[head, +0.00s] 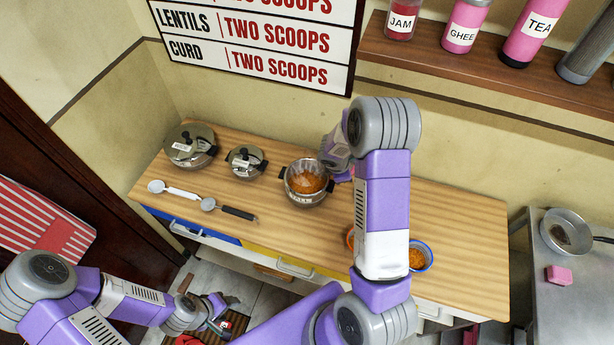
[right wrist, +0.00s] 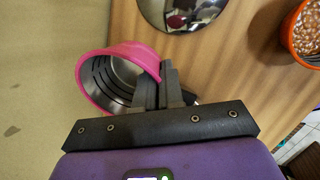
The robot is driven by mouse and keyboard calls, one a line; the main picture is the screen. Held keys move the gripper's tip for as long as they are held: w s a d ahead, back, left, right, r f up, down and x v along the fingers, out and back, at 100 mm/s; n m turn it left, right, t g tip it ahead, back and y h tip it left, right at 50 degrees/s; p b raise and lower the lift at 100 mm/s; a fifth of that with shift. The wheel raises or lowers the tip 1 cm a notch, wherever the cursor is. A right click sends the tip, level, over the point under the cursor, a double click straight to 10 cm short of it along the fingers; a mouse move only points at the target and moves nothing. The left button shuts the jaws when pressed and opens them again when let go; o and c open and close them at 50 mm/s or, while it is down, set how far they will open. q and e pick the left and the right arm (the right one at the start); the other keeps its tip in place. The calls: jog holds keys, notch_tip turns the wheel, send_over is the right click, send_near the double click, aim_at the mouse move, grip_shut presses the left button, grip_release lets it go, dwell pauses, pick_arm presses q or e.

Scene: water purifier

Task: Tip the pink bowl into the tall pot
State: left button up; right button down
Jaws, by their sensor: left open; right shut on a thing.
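My right gripper (right wrist: 155,88) is shut on the pink bowl (right wrist: 93,62), which shows a pink rim and shiny steel with dark bands. The bowl looks tilted; I see no food in its visible part. In the head view the right gripper (head: 338,160) is beside the right rim of the tall pot (head: 305,197), and I cannot make out the bowl there. The steel pot is open and upright, with orange food inside. My left gripper (head: 217,312) is open and empty, low in front of the counter.
Two lidded pots (head: 190,145) (head: 245,162) and two ladles (head: 175,190) (head: 230,208) are on the counter's left. A blue-rimmed bowl (head: 420,256) and an orange bowl (right wrist: 300,38) stand near its front. A round steel object (right wrist: 180,12) lies nearby. The counter's right end is clear.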

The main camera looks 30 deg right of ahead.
jog(key=shift+s+d+r+y+p, duration=0.1)
jog(key=shift+d+r+y+p, duration=0.05)
jog(key=shift+d+y+p, duration=0.2)
pick_arm(q)
notch_tip(320, 180, up, 9)
jog(key=p, duration=0.7)
jog(key=shift+p, duration=0.3)
pick_arm(e)
jog(key=shift+s+d+f+t+y, duration=0.2)
jog(key=shift+d+f+t+y, duration=0.1)
jog(key=shift+d+f+y, duration=0.4)
jog(key=shift+s+d+f+t+y, duration=0.2)
jog(key=shift+d+f+t+y, duration=0.15)
jog(key=shift+f+y, duration=0.35)
pick_arm(q)
jog(key=shift+d+f, duration=0.1)
jog(key=shift+f, duration=0.05)
pick_arm(e)
jog(key=shift+f+m, duration=0.2)
jog(key=shift+m, duration=0.1)
